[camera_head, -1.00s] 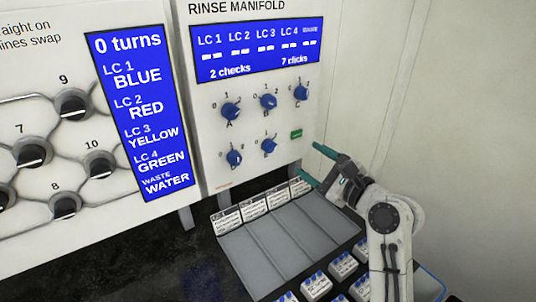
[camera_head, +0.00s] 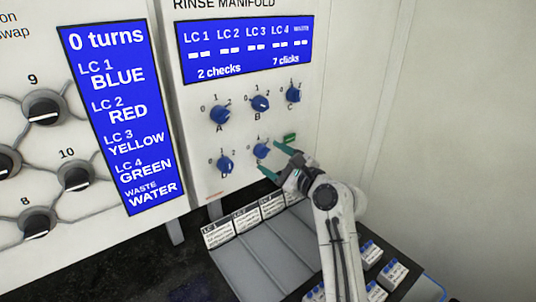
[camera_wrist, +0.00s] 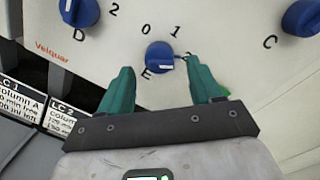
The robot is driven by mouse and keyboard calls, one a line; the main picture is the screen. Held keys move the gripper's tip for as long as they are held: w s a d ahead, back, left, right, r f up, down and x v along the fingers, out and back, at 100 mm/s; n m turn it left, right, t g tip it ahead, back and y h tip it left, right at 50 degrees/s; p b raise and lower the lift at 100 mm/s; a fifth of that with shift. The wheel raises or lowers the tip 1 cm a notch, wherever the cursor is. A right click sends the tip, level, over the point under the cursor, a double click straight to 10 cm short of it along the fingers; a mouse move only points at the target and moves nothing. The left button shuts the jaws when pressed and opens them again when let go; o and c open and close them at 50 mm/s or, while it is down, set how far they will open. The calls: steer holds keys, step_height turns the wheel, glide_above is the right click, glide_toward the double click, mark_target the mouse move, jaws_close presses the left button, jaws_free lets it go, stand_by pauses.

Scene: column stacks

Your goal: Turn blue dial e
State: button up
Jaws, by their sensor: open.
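Blue dial E (camera_head: 261,150) sits in the lower row of the rinse manifold panel, to the right of dial D (camera_head: 225,164). In the wrist view, dial E (camera_wrist: 160,57) lies ahead, between the two green fingertips, with marks 0, 1 and 2 around it. My gripper (camera_head: 272,160) is open in front of the panel, with a finger on either side of the dial; in the wrist view the open gripper (camera_wrist: 160,80) shows a gap on both sides. I cannot tell whether the fingertips touch the panel.
Dials A (camera_head: 220,114), B (camera_head: 260,103) and C (camera_head: 293,94) sit above. A green button (camera_head: 290,138) is close to my upper finger. The blue screen (camera_head: 250,50) reads 2 checks, 7 clicks. A grey tray (camera_head: 235,262) with labelled cards lies below.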

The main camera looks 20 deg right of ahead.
mark_target(263, 152)
steer(key=shift+x, duration=1.25)
steer(key=shift+c, duration=0.3)
steer(key=c, duration=1)
